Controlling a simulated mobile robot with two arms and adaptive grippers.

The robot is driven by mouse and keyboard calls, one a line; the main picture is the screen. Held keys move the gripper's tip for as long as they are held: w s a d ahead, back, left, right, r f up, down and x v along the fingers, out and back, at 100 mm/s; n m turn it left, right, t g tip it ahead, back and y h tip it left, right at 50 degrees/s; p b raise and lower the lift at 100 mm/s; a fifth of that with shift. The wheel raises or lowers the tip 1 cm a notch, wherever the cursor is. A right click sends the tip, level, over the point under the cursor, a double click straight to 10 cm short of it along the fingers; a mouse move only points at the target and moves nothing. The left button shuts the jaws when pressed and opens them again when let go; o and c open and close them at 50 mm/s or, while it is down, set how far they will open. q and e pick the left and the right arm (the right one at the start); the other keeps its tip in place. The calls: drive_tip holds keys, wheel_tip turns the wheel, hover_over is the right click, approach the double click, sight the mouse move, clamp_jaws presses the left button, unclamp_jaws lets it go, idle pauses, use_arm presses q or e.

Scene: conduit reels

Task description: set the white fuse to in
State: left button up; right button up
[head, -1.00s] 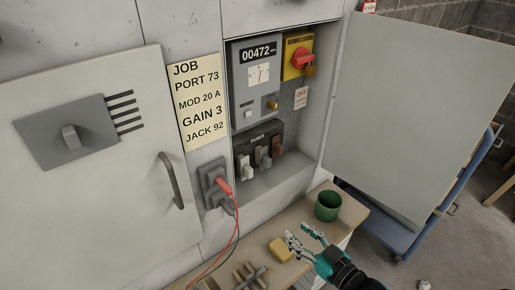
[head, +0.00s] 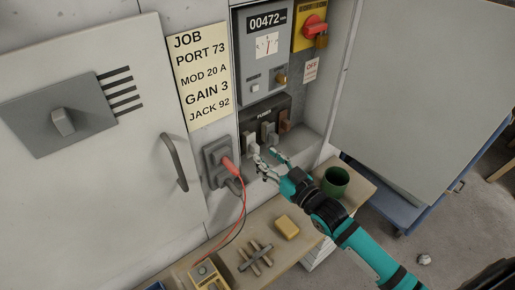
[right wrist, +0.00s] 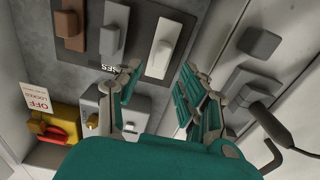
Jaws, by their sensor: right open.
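The white fuse (head: 250,141) is the leftmost of three on a dark fuse panel (head: 288,103) inside the open cabinet. A grey fuse (head: 267,131) and a brown fuse (head: 284,120) are to its right. My right gripper (head: 264,155) is open and empty, just below and in front of the panel. In the right wrist view the white fuse (right wrist: 161,46) lies ahead of the gap between the two fingertips (right wrist: 160,73), with no contact visible. How far the white fuse is pushed in I cannot tell. My left gripper is not in view.
A bench (head: 262,211) below holds a green cup (head: 335,181) and a yellow block (head: 287,227). A padlocked red-yellow switch (head: 311,30) is above right. An open door stands right.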

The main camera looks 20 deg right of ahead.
sight(257, 150)
drive_tip(key=x, duration=0.4)
drive_tip(key=shift+w+a, duration=0.15)
drive_tip(key=shift+w, duration=0.2)
clamp_jaws()
